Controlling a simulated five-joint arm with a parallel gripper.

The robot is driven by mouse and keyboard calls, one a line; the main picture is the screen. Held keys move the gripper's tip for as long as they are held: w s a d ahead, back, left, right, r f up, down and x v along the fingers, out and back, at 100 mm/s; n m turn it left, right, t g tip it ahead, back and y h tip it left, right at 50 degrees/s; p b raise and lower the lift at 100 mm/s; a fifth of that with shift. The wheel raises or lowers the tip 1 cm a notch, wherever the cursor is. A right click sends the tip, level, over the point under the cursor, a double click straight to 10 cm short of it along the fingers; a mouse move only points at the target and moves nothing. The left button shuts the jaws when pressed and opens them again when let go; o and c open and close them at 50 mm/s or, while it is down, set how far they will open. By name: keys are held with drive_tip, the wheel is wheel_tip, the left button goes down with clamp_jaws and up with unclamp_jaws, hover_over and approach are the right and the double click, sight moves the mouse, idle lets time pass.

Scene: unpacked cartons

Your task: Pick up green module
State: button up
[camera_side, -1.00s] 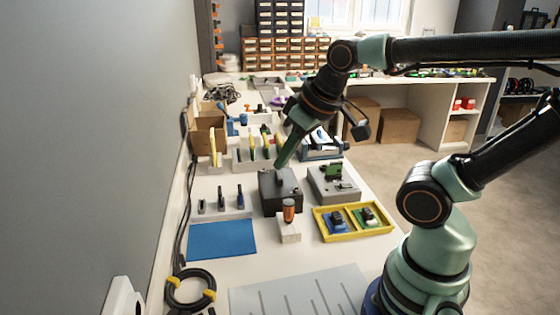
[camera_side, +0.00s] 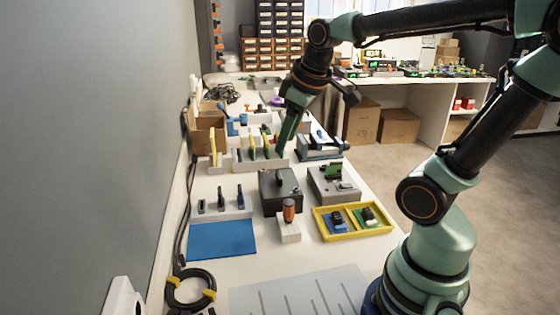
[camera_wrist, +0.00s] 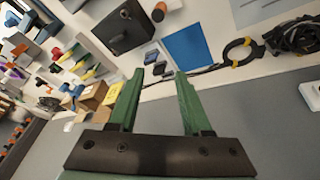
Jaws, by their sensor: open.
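A green board with a black part (camera_side: 368,217) lies in the right compartment of the yellow tray (camera_side: 353,237); a blue one (camera_side: 338,220) lies in the left compartment. Another small green piece (camera_side: 333,171) stands upright on a grey fixture (camera_side: 345,196). I cannot tell which green piece is the module. My gripper (camera_side: 282,152) points down near the rack of coloured tools, behind the dark box and well away from the tray. In the wrist view its green fingers (camera_wrist: 160,75) are apart with nothing between them. Neither green piece is recognisable there.
The dark grey box (camera_side: 280,194) stands left of the fixture, with an orange-handled tool (camera_side: 289,211) in a white block before it. A blue mat (camera_side: 221,239) and a coiled cable (camera_side: 190,289) lie at left. A cardboard box (camera_side: 207,137) stands by the wall.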

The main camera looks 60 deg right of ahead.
drive_tip(key=w+d+f+n+g, duration=0.2)
drive_tip(key=w+d+n+g, duration=0.1)
drive_tip(key=d, duration=1.1)
drive_tip(key=n+g, duration=0.1)
drive_tip(key=n, duration=0.3)
hover_over(335, 163)
drive_tip(key=d, duration=0.1)
drive_tip(key=shift+y, duration=0.4)
drive_tip(key=f, duration=1.1)
drive_tip(key=shift+w+f, duration=0.25)
drive_tip(key=shift+f, duration=0.15)
drive_tip(key=shift+s+a+f, duration=0.1)
drive_tip(key=shift+a+f, duration=0.05)
drive_tip(key=shift+f, duration=1.25)
drive_tip(key=shift+a+f, duration=0.1)
drive_tip(key=shift+f, duration=1.3)
clamp_jaws()
